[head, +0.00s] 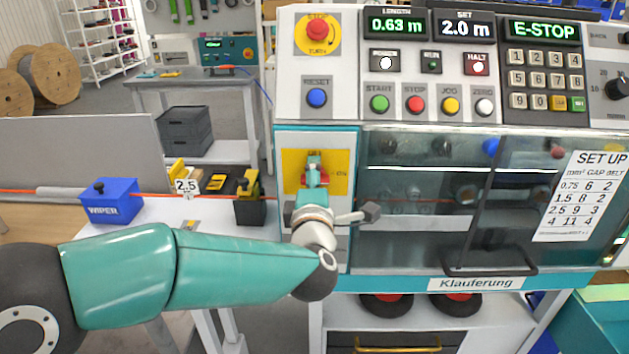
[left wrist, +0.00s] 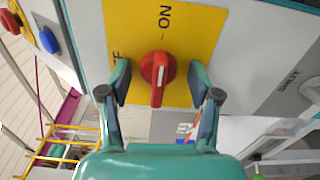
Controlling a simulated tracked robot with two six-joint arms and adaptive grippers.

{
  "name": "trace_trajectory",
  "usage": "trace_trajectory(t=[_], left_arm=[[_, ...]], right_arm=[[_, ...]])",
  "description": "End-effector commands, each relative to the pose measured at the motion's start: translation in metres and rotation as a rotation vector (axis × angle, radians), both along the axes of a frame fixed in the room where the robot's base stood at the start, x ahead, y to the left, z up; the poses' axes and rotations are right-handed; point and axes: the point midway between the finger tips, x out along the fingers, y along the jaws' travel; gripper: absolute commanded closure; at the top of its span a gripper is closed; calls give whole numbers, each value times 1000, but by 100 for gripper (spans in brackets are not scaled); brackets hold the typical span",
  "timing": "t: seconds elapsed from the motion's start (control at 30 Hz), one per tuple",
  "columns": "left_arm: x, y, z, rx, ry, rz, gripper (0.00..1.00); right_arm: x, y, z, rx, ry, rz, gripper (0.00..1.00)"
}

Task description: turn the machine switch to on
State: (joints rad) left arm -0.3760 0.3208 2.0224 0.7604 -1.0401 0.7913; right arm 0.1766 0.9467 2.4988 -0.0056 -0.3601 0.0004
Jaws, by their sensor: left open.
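The machine switch (left wrist: 158,72) is a red knob on a yellow plate (left wrist: 185,25) marked ON; a second label is half hidden by a finger. In the left wrist view the knob's bar runs up and down, in line with the ON label; a small white mark shows on it. In the head view the plate (head: 293,160) is on the machine's left panel, and my gripper covers most of the knob. My left gripper (head: 314,170) is open, its fingers (left wrist: 159,85) on both sides of the knob, with gaps visible. My right gripper is not in view.
Above the switch are the blue RESET button (head: 317,97) and red stop button (head: 317,29). The display (head: 541,30) reads E-STOP. A clear guard with a dark handle (head: 490,268) is to the right. A blue WIPER block (head: 109,200) and red cable are left.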

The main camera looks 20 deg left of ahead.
Motion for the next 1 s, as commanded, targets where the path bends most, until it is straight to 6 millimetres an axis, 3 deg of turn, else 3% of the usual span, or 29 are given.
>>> trace_trajectory(t=[1.0], left_arm=[[-72, -21, 0, 0, -1, -2, 38]], right_arm=[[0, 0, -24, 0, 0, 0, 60]])
